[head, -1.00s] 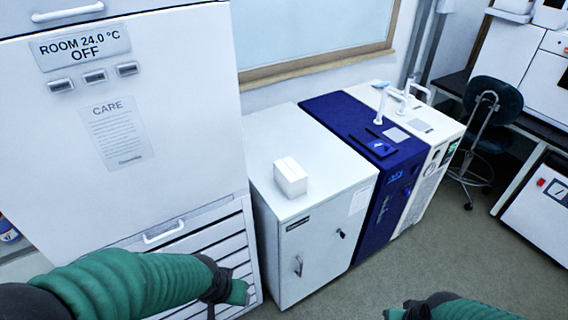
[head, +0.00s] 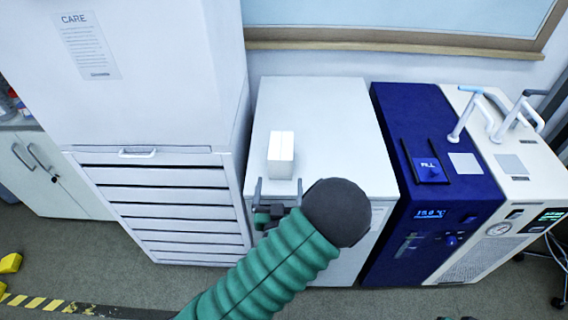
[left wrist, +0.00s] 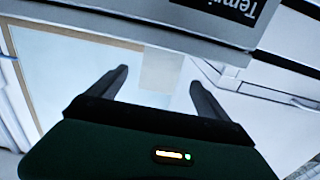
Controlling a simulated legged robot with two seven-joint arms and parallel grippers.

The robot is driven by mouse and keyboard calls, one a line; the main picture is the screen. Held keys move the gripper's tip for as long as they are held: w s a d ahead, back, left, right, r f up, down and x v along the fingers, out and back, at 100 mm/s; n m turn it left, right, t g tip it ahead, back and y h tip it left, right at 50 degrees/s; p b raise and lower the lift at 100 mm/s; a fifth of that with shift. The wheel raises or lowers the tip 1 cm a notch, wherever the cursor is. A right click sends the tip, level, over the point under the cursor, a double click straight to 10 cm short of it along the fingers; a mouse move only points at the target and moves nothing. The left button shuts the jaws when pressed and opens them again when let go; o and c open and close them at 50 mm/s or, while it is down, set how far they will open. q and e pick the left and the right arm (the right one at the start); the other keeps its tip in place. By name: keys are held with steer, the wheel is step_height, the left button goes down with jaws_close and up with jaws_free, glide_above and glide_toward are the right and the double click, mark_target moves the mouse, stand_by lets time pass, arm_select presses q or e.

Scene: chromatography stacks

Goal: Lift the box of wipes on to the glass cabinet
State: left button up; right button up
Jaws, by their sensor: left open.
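The box of wipes, a plain white block (head: 281,155), stands on the top of a low white cabinet (head: 330,120), near its front left. My left gripper (head: 278,186) is open just in front of the box in the head view, with its two fingers pointing toward it. I cannot tell whether they touch it. In the left wrist view my open gripper (left wrist: 158,78) has a pale block between and beyond its fingers, probably the box. I cannot tell which cabinet is the glass one. My right gripper is not in view.
A tall white unit (head: 150,60) with slatted drawers stands left of the low cabinet. A dark blue unit (head: 420,110) and a cream unit with white handles (head: 515,160) stand to its right. The low cabinet's top is otherwise clear.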

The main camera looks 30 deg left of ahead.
mark_target(281, 153)
arm_select(q)
steer(key=shift+w+a+f+b, duration=0.4)
steer(key=shift+a+f+b, duration=0.1)
steer(key=shift+b, duration=0.4)
steer(key=shift+w+a+r+p, duration=0.4)
steer(key=shift+w+a+r, duration=0.15)
steer(key=shift+w, duration=0.1)
steer(key=x, duration=0.9)
steer(key=shift+w+d+r+p, duration=0.15)
steer(key=shift+d+r+p, duration=0.15)
steer(key=shift+d+r, duration=0.1)
steer(key=shift+w+a+f, duration=0.15)
steer(key=shift+a+f, duration=0.05)
steer(key=shift+a, duration=0.1)
steer(key=c, duration=0.3)
steer(key=shift+d+r, duration=0.1)
steer(key=shift+d, duration=0.1)
steer(key=c, duration=0.7)
steer(key=shift+a, duration=0.1)
steer(key=c, duration=0.6)
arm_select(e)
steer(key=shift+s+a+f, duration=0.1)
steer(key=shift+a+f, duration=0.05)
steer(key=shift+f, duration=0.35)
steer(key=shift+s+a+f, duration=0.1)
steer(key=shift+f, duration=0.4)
